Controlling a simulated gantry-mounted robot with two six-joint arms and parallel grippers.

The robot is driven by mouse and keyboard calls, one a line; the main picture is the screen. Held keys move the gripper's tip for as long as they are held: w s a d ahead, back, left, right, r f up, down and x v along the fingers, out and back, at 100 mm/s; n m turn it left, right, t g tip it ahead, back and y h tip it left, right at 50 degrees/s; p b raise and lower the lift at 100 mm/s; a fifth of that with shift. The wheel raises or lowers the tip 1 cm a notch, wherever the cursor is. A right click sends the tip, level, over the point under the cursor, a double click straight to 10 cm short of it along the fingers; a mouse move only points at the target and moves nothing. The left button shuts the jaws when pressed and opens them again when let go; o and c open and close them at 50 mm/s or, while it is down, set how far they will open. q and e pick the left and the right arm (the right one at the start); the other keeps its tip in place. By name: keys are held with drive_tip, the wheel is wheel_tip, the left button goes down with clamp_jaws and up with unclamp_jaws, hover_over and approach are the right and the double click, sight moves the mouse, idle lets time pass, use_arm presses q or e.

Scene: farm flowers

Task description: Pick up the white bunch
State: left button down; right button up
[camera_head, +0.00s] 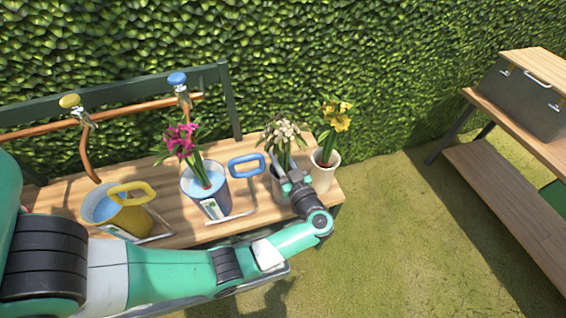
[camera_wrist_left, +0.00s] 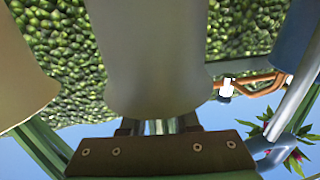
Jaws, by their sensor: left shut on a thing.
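The white bunch (camera_head: 285,135), with pale blooms and green leaves, stands in a grey pot (camera_head: 278,182) near the right end of the wooden bench. My left gripper (camera_head: 287,178) is at the pot's rim, in front of the stems, and is shut on the bunch. In the left wrist view, which looks upside down, the grey pot (camera_wrist_left: 150,60) fills the middle. My left fingers (camera_wrist_left: 160,126) lie at its rim with greenish stems between them; the blooms are hidden there. My right gripper is out of view.
A yellow bunch (camera_head: 337,118) in a cream pot (camera_head: 323,178) stands close on the right. A magenta bunch (camera_head: 183,141) in a blue can (camera_head: 212,192) and a yellow can (camera_head: 124,212) stand left.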

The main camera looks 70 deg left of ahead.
use_arm(q)
wheel_tip(320, 180, up, 17)
drive_tip(key=p, duration=1.1)
drive_tip(key=shift+r, duration=0.1)
drive_tip(key=shift+r+p, duration=0.3)
drive_tip(key=shift+r, duration=0.15)
wheel_tip(320, 180, up, 3)
drive_tip(key=p, duration=0.3)
drive_tip(key=shift+f+p, duration=0.1)
drive_tip(key=shift+p, duration=0.2)
drive_tip(key=shift+f, duration=0.2)
